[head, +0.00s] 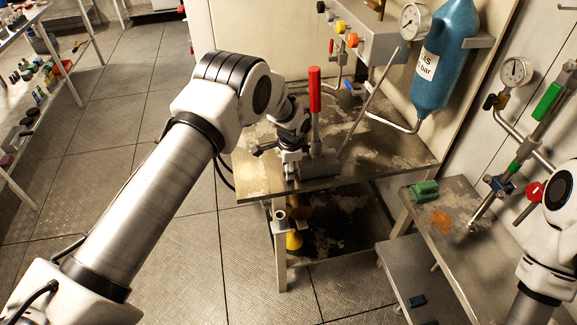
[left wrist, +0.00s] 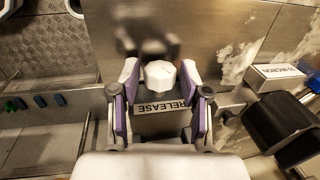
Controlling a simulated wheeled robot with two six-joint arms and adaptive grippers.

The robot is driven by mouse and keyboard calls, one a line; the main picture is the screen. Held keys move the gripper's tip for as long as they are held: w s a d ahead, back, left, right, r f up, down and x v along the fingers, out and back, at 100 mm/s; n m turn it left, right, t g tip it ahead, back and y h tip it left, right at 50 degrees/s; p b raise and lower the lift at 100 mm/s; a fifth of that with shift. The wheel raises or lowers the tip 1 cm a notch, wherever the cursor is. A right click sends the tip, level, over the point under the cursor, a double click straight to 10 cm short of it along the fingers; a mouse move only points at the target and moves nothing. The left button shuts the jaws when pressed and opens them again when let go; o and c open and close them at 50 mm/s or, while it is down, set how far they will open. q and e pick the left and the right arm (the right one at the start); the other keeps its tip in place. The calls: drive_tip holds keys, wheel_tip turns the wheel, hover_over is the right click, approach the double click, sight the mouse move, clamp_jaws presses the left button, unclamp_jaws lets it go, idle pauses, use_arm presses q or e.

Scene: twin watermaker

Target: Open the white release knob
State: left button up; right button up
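The white release knob (left wrist: 160,74) is a faceted white cap in the upper middle of the left wrist view. A plate reading RELEASE (left wrist: 163,106) lies just below it there. My left gripper (left wrist: 161,80) has its purple-lined fingers on either side of the knob. They are open, and small gaps seem to show between pads and knob. In the head view my left gripper (head: 289,160) is low over the front of the metal bench; the knob is hard to make out there. My right arm shows at the right edge, its gripper out of frame.
A red-handled lever (head: 315,90) stands just right of my left gripper on the bench (head: 255,182). A blue cylinder (head: 445,60) and gauge (head: 413,22) are behind. A black cylinder (left wrist: 285,125) is at right in the left wrist view. Floor at left is clear.

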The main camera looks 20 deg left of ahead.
use_arm(q)
drive_tip(key=shift+s, duration=0.1)
clamp_jaws()
drive_tip(key=shift+a+f+b, duration=0.1)
drive_tip(key=shift+f+b, duration=0.1)
drive_tip(key=shift+b, duration=0.2)
drive_tip(key=g+b, duration=0.1)
drive_tip(key=b, duration=0.1)
drive_tip(key=g+h+b, duration=0.2)
drive_tip(key=b, duration=0.1)
drive_tip(key=shift+w+f+b, duration=0.3)
drive_tip(key=shift+r, duration=0.15)
drive_tip(key=shift+s+r, duration=0.1)
drive_tip(key=shift+r, duration=0.15)
drive_tip(key=o, duration=0.5)
unclamp_jaws()
drive_tip(key=shift+o, duration=0.2)
